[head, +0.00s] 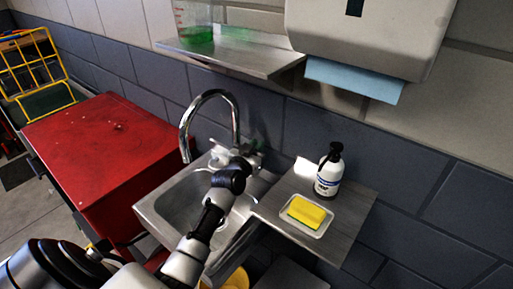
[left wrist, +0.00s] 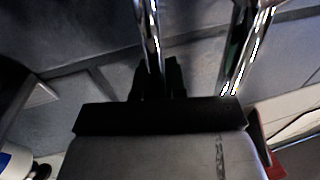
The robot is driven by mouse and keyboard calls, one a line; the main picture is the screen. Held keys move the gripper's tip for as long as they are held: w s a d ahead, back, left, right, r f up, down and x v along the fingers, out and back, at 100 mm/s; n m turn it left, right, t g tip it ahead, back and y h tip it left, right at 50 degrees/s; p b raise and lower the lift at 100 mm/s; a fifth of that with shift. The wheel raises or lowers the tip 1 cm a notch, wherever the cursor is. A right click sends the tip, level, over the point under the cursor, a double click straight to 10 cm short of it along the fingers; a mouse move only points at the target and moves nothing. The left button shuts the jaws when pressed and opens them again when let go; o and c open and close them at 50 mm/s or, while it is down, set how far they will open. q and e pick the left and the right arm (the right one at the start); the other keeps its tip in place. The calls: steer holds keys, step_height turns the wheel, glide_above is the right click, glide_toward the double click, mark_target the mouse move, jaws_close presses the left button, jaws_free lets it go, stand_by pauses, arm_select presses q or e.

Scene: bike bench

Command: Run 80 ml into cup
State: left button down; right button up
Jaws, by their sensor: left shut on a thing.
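The sink (head: 180,200) has a curved chrome tap (head: 185,135) at its back. My left arm reaches across the sink, and my left gripper (head: 243,165) is at the tap's base, right of the spout. In the left wrist view, my left gripper (left wrist: 158,80) is shut on a thin chrome bar (left wrist: 149,35), which looks like the tap's lever. A second chrome pipe (left wrist: 245,50) stands to its right. A clear cup with red marks (head: 194,22) and green in its lower part stands on the wall shelf. No cup shows under the spout; my arm hides part of the basin. My right gripper is out of view.
A side shelf (head: 345,238) right of the sink holds a soap bottle (head: 329,175) and a yellow sponge (head: 306,212) in a dish. A towel dispenser (head: 370,35) hangs above. A red cabinet (head: 95,150) stands left. The wall shelf (head: 235,58) has bare room.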

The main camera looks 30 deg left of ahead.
arm_select(q)
steer(key=s+t+b, duration=0.1)
steer(key=b, duration=0.1)
steer(key=shift+f+b, duration=0.15)
steer(key=shift+b, duration=0.25)
steer(key=shift+s, duration=0.1)
steer(key=shift+r, duration=0.25)
steer(key=c, duration=1.2)
jaws_free()
steer(key=shift+s+f, duration=0.2)
steer(key=shift+s, duration=0.25)
steer(key=s, duration=0.3)
steer(key=s+b, duration=0.1)
steer(key=s, duration=0.2)
steer(key=s+d+f, duration=0.1)
steer(key=s, duration=0.2)
steer(key=shift+s+d, duration=0.1)
steer(key=shift+s, duration=0.25)
